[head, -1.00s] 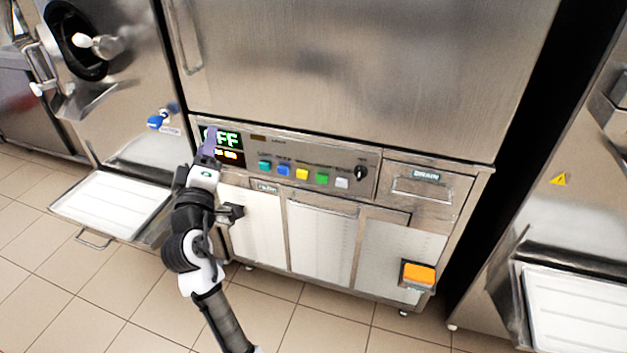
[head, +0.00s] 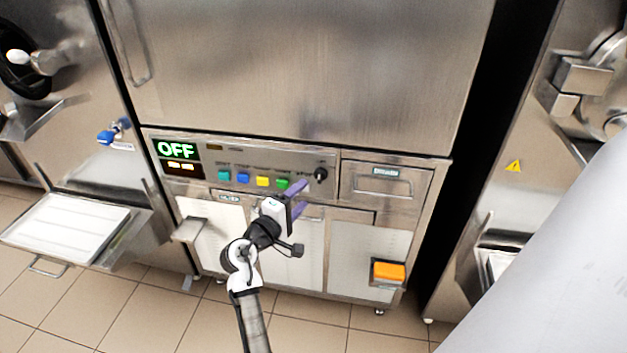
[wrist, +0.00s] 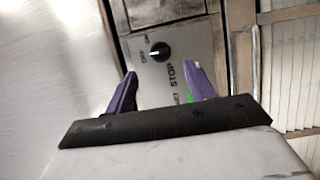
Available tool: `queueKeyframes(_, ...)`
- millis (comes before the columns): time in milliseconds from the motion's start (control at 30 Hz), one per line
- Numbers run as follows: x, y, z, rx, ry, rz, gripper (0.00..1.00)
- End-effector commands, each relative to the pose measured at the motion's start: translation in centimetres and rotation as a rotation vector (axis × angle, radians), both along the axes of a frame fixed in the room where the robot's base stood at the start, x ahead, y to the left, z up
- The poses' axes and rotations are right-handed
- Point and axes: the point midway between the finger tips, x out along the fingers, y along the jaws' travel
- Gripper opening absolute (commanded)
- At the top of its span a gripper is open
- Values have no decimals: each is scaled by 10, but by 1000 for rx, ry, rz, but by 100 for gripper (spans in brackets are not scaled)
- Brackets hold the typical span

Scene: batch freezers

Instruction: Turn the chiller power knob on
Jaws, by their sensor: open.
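The black power knob (head: 320,174) sits at the right end of the chiller's control panel (head: 210,150). The green display (head: 176,149) at the panel's left reads OFF. My gripper (head: 302,198) is open and empty, with purple fingers, below and left of the knob and in front of the panel's right part. In the wrist view the knob (wrist: 160,51) lies beyond the two fingertips of my gripper (wrist: 161,76), near the middle between them, not held. A white mark shows on the knob. My gripper hides the button by the STOP label in the head view.
Blue, yellow and green buttons (head: 262,181) line the panel left of the knob. A drawer (head: 383,180) is right of it. An orange block (head: 389,271) sits on the lower front. A machine with a white tray (head: 65,228) stands at left.

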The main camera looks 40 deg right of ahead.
Motion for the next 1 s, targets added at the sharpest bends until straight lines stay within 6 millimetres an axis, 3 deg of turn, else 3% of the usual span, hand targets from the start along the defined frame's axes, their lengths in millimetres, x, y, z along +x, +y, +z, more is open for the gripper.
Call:
queueKeyframes(100, 8, -26, 2, 0, 1, -2, 55)
queueKeyframes(333, 19, -59, 1, 0, 1, 0, 55)
queueKeyframes(767, 24, -70, 0, 0, -1, 4, 55)
queueKeyframes(1000, 24, -69, 0, 0, -1, 3, 27)
